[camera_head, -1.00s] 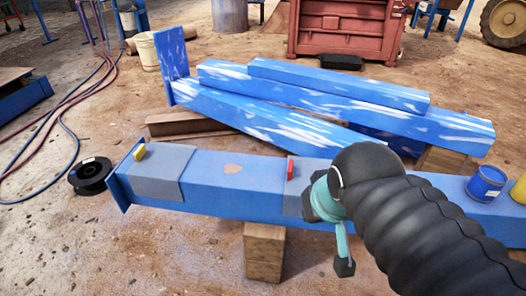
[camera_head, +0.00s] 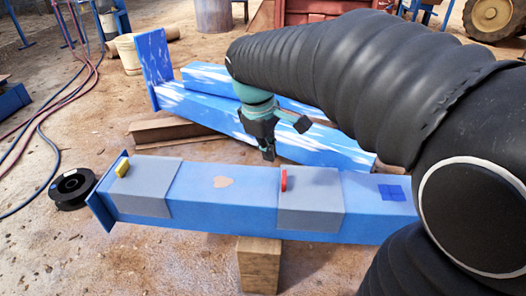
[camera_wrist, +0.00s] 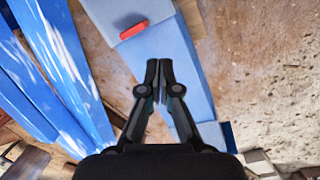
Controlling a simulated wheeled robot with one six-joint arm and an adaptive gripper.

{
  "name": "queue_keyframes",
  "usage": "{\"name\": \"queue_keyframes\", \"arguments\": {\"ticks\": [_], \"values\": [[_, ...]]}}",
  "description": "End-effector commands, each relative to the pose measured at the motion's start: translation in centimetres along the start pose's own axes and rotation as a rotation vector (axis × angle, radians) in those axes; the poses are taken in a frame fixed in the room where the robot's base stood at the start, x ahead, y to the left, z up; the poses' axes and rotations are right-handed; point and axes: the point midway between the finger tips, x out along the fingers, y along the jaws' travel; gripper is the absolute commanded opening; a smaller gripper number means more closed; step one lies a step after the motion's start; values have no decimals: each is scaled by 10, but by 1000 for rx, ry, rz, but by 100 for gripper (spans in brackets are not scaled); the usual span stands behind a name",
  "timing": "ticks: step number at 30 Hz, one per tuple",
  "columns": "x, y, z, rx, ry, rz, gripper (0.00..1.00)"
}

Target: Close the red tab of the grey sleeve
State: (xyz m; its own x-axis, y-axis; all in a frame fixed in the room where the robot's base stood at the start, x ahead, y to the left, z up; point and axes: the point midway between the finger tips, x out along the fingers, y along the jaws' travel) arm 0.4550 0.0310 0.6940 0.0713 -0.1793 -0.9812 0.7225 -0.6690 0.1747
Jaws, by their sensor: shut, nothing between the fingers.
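The grey sleeve (camera_head: 315,207) wraps the blue beam right of its middle. Its red tab (camera_head: 284,180) stands upright near the sleeve's left edge. The sleeve also shows at the top of the wrist view (camera_wrist: 98,12), with the red tab (camera_wrist: 134,29) near its edge. My gripper (camera_head: 268,156) is shut and empty, pointing down. In the head view its tips appear just above and left of the tab, near the beam's far edge. In the wrist view the shut fingertips (camera_wrist: 160,62) lie below and right of the tab, apart from it.
A second grey sleeve (camera_head: 148,190) with a yellow tab (camera_head: 122,168) is at the beam's left end. A tan heart mark (camera_head: 222,182) lies between the sleeves. Blue-white beams (camera_head: 185,102) lie behind. A wooden block (camera_head: 258,262) supports the beam. My arm hides the right side.

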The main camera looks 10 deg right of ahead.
Motion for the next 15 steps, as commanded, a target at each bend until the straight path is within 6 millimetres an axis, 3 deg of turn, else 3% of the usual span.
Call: {"name": "queue_keyframes", "arguments": {"ticks": [1, 6, 10, 15], "values": [[6, 6, -15, -62, -37, -9, 0], [24, 21, -56, -263, -147, -36, 0], [37, 27, -79, -374, -207, -53, 0], [46, 31, -93, -449, -248, -67, 0]]}}
